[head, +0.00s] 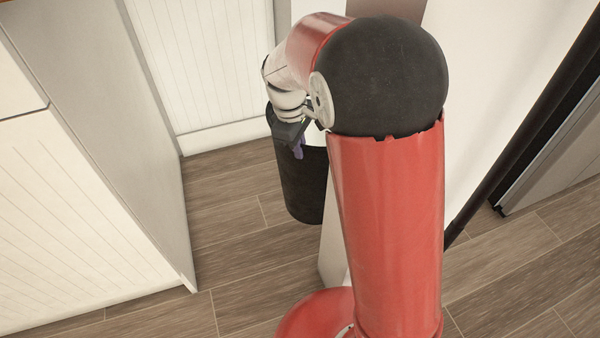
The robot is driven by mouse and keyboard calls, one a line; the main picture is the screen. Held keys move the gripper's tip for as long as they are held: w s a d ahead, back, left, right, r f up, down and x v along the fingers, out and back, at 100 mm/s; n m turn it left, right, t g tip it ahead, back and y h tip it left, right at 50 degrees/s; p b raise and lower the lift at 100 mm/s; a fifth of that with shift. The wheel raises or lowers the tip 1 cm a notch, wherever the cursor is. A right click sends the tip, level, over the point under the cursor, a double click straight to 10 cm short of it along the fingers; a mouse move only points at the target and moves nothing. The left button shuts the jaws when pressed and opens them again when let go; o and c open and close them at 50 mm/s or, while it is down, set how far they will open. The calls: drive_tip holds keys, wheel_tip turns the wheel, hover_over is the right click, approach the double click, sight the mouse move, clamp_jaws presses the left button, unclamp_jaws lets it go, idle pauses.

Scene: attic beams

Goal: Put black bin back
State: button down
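The black bin (302,190) is a dark, upright, round container in the middle of the head view, left of my red arm. My gripper (293,142) is at the bin's upper part and overlaps its rim in the picture. My wrist and arm hide the right side of the bin and much of its opening. I cannot tell whether the fingers are closed on the rim or only beside it. Whether the bin's base touches the floor is also unclear.
A white slatted cabinet (75,215) stands at the left, its edge reaching out over the wood floor (235,220). A white panelled wall (205,65) is behind. A dark slanting post (530,120) is at the right. Open floor lies between cabinet and bin.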

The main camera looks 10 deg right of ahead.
wheel_tip(320, 180, down, 8)
drive_tip(key=b, duration=0.1)
drive_tip(key=shift+r, duration=0.15)
drive_tip(key=shift+b, duration=0.35)
drive_tip(key=c, duration=1.6)
unclamp_jaws()
drive_tip(key=shift+f, duration=0.2)
drive_tip(key=r+p, duration=0.1)
drive_tip(key=r, duration=0.3)
drive_tip(key=a+r+p, duration=0.1)
drive_tip(key=r, duration=0.3)
drive_tip(key=r+p, duration=0.1)
drive_tip(key=r, duration=0.3)
drive_tip(key=shift+a+r, duration=0.1)
drive_tip(key=shift+a, duration=0.3)
